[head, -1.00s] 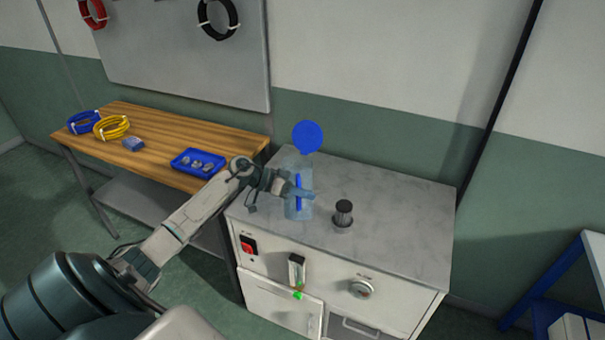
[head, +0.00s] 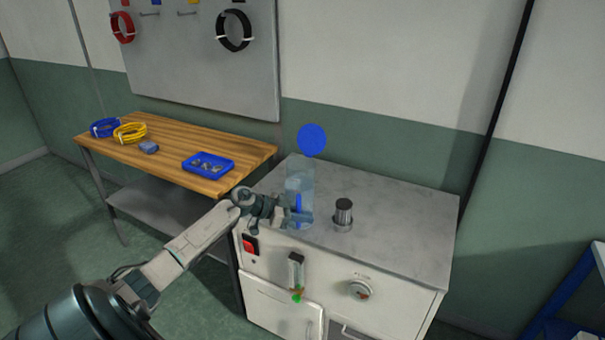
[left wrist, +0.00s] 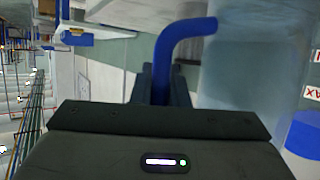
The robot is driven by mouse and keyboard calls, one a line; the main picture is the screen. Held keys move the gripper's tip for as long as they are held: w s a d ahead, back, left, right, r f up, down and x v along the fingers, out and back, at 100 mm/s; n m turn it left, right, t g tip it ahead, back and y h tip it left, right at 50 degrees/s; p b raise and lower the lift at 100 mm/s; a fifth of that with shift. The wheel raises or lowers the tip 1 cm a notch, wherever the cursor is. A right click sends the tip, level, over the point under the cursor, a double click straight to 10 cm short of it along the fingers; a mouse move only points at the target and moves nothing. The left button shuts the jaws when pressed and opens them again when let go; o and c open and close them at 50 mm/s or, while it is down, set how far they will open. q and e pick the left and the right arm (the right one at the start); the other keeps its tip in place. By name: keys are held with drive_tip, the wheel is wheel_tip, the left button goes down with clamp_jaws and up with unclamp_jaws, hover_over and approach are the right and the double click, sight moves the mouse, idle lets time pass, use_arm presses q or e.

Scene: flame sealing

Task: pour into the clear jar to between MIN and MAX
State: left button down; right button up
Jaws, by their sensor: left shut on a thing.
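A clear vessel (head: 299,172) stands upright at the left end of the grey cabinet top in the head view. A round blue disc (head: 312,140) shows just above it. My left gripper (head: 294,216) is shut on a blue handle (head: 298,203) at the vessel's near side. The left wrist view shows the bent blue handle (left wrist: 185,35) between the fingers, with clear wall (left wrist: 245,75) beside it. Red lettering on white labels, partly cut off, shows at that view's right edge, ending in "AX" on one. I cannot make out any liquid level. My right gripper is out of view.
A dark-topped metal cylinder (head: 343,214) stands right of the vessel on the cabinet top (head: 400,225). The right part of the top is clear. A wooden bench (head: 165,160) at the left holds a blue tray (head: 208,165) and cable coils (head: 130,133).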

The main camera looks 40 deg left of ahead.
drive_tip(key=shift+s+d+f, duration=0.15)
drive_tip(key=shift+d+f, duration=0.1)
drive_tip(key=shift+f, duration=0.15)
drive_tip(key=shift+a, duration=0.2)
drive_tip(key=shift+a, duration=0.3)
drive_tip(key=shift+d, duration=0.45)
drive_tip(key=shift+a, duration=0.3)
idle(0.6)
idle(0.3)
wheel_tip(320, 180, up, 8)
drive_tip(key=p, duration=0.8)
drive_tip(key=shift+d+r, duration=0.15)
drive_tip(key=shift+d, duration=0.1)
